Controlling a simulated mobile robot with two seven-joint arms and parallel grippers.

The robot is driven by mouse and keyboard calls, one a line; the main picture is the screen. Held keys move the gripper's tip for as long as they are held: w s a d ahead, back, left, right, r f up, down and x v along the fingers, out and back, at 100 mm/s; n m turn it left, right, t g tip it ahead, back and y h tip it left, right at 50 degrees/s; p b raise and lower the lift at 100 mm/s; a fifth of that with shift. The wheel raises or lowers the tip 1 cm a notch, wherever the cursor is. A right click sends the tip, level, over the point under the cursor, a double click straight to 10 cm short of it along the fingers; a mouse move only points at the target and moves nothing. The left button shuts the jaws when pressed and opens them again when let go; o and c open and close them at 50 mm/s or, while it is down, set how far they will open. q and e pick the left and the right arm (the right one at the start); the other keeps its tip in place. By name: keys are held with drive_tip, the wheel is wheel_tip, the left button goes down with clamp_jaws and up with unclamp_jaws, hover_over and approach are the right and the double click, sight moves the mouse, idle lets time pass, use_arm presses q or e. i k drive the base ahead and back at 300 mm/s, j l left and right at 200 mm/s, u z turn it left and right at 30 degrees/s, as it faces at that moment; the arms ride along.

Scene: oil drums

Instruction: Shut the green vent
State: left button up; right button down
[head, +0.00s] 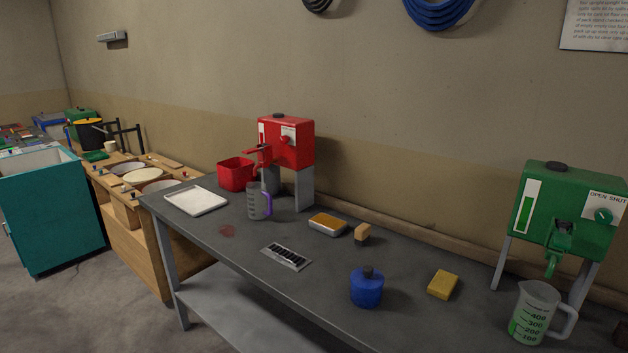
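A green drum (568,212) stands on grey legs at the right end of the grey workbench. Its round green vent knob (603,215) sits on a white plate marked "OPEN SHUT" on the front right. I cannot tell which way the knob points at this size. A green tap (555,247) is on the front below. A clear measuring jug (538,313) with green liquid stands under the tap. A dark cap is on top of the drum. Neither of my grippers shows in the head view.
A red drum (286,143) stands farther left, with a purple-handled jug (259,201) and a red bin (236,173) near it. A blue can (367,287), a yellow sponge (442,285) and a white tray (196,200) are on the workbench (325,302). Bench between blue can and drum is mostly clear.

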sight(602, 216)
drive_tip(key=z, duration=1.35)
drive_tip(key=j+u, duration=0.3)
drive_tip(key=j, duration=0.25)
